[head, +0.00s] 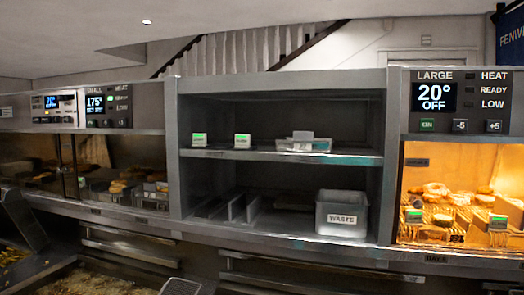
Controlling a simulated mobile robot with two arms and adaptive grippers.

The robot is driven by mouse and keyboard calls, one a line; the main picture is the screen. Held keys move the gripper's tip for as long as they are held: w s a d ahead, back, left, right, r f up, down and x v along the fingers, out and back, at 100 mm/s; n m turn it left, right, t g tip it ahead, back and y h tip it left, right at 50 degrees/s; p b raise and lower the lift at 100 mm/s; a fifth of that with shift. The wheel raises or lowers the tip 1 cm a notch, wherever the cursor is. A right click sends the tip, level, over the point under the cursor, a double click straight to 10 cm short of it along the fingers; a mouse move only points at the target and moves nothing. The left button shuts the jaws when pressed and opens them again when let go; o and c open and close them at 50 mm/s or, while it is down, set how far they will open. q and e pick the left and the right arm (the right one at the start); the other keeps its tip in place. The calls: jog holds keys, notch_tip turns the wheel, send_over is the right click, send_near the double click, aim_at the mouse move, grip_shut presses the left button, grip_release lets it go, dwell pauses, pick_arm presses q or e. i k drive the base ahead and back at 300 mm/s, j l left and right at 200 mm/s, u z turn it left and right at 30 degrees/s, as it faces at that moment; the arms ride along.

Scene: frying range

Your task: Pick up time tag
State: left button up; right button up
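Two small white-and-green tags stand on the upper shelf of the open grey cabinet in the head view, one at the left (198,139) and one near the middle (242,140). Similar green-topped tags stand in the lit compartment at the right, a left one (413,215) and a right one (498,221). Their print is too small to read, so I cannot tell which one is the time tag. Neither of my grippers shows in the head view.
A shallow pale tray (304,146) sits at the upper shelf's right. A bin marked WASTE (342,217) stands below it, right of some dark dividers (235,208). Fried food fills the lit compartment. A fryer vat (90,280) lies at the lower left.

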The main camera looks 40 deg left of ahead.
aim_at(199, 140)
jog(key=u, duration=1.5)
jog(key=i+j+z, duration=0.1)
jog(key=j, duration=0.35)
